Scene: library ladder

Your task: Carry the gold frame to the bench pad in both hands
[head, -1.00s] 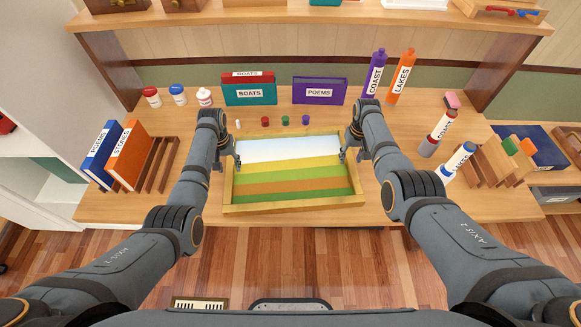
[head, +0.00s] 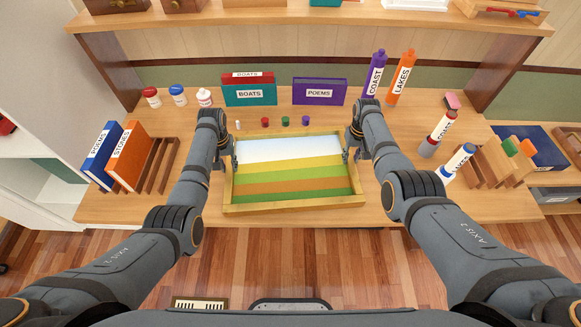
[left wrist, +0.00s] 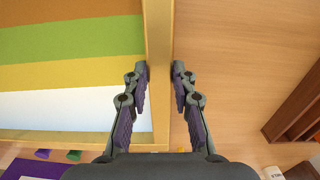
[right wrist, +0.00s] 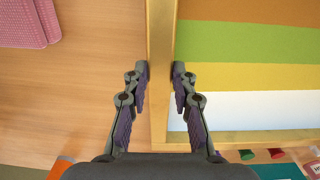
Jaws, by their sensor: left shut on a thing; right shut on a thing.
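The gold frame (head: 295,204) lies on the wooden bench in the head view, around a picture of white, yellow, green and orange stripes. My left gripper (head: 234,160) is shut on its left side bar, one finger on each side; the left wrist view shows this bar (left wrist: 159,110) between the fingertips (left wrist: 160,69). My right gripper (head: 351,156) is shut on the right side bar, which shows between the fingertips (right wrist: 160,69) in the right wrist view. A pink ribbed pad (right wrist: 22,22) lies beside the frame in the right wrist view; my right arm hides that area in the head view.
Several small coloured pegs (head: 285,121) stand just behind the frame. A teal BOATS box (head: 249,95) and a purple POEMS box (head: 319,92) stand farther back.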

